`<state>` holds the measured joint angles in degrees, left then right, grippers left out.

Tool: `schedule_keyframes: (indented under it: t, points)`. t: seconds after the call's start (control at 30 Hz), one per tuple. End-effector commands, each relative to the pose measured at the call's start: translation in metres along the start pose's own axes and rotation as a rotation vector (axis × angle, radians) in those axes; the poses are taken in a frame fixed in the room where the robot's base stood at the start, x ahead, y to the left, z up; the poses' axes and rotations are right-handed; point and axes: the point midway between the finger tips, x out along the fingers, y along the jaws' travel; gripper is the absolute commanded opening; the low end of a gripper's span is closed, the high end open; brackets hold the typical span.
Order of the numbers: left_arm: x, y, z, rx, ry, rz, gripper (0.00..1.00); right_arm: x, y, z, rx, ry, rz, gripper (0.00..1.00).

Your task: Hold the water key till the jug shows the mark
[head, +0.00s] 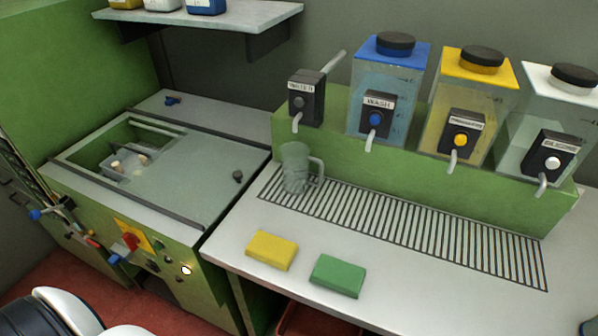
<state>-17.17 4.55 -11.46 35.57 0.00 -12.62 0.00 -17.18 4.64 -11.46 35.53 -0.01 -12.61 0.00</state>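The water dispenser (315,98) is a black box labelled WATER on the green ledge, with a grey round key (299,103) on its front and a short spout (296,122) below. A clear jug (294,165) stands upright on the drain grate under that spout, its handle to the right. No water stream shows between spout and jug. The jug's mark and any water level are too small to tell. Neither of my grippers is in view, and nothing is seen touching the key.
To the right are dispensers with a blue key (375,119), a yellow key (460,140) and a white key (552,162). A yellow sponge (271,250) and green sponge (337,276) lie in front of the grate (420,228). A green machine (190,170) stands left.

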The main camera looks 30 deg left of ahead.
Motion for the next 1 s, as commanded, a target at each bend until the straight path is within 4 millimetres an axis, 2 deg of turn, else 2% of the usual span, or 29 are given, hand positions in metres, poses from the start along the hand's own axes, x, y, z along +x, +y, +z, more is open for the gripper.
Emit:
schedule_keyframes:
  t: [0.03,0.17,1.0]
  points:
    - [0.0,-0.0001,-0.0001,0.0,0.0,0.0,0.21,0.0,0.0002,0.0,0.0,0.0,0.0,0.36]
    - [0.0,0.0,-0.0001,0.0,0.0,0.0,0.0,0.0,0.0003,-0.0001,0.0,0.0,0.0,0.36]
    - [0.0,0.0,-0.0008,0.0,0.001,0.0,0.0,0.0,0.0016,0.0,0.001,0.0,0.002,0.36]
